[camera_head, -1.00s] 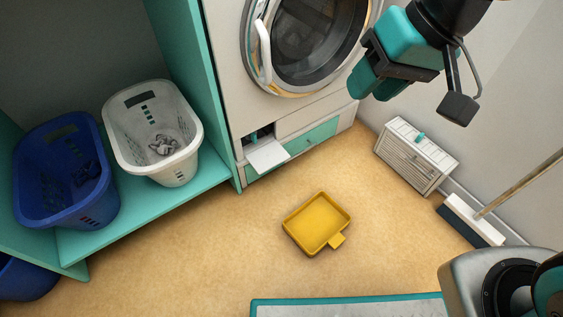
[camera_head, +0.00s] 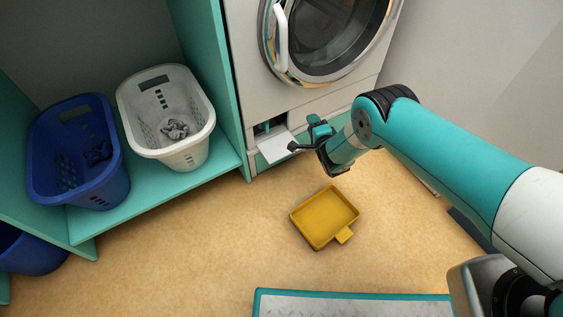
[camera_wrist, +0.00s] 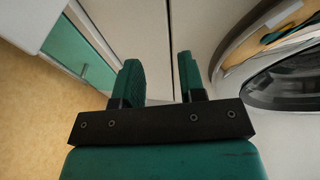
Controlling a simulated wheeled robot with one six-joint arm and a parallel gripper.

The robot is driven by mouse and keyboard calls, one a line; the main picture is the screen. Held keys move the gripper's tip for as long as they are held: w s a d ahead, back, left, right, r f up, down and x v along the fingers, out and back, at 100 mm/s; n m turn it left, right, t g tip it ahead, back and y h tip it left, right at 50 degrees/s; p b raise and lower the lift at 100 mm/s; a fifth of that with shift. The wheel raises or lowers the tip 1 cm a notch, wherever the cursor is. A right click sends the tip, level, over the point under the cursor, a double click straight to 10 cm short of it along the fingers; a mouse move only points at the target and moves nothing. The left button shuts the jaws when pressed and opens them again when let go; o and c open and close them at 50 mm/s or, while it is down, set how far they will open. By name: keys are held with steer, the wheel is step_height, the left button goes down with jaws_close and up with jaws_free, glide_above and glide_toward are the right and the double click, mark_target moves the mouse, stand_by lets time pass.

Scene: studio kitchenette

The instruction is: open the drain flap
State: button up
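The drain flap (camera_head: 278,147) is a white panel low on the front of the washing machine (camera_head: 305,95). It is folded down and sticks outward, with a dark opening (camera_head: 268,126) above it. My gripper (camera_head: 318,124) is just right of the flap, in front of the machine's lower panel; I cannot tell whether they touch. In the wrist view my gripper (camera_wrist: 159,75) has its two teal fingers apart with nothing between them. A white panel, likely the flap (camera_wrist: 32,20), shows at the upper left there.
A yellow tray (camera_head: 325,217) lies on the floor below my arm. A white basket (camera_head: 165,115) and a blue basket (camera_head: 75,150) stand on the teal shelf at left. A teal-edged mat (camera_head: 350,306) lies in front. Floor between tray and shelf is clear.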

mark_target(279, 150)
steer(key=s+a+f+n+t+y+b, duration=0.2)
steer(key=s+a+f+y+b, duration=0.1)
steer(key=s+a+f+y, duration=0.45)
step_height(279, 150, down, 10)
steer(key=s+d+h+b, duration=0.1)
steer(key=s+d+b, duration=0.15)
steer(key=b, duration=0.55)
steer(key=shift+g, duration=0.3)
steer(key=shift+r+b+x, duration=0.15)
steer(key=shift+b+x, duration=1.2)
steer(key=shift+b, duration=0.4)
steer(key=shift+r+b+x, duration=0.2)
steer(key=shift+b+x, duration=1.2)
steer(key=shift+b, duration=0.35)
steer(key=shift+r+b+x, duration=0.15)
steer(key=shift+b+x, duration=1.2)
steer(key=shift+b, duration=0.4)
steer(key=shift+s, duration=0.2)
jaws_close()
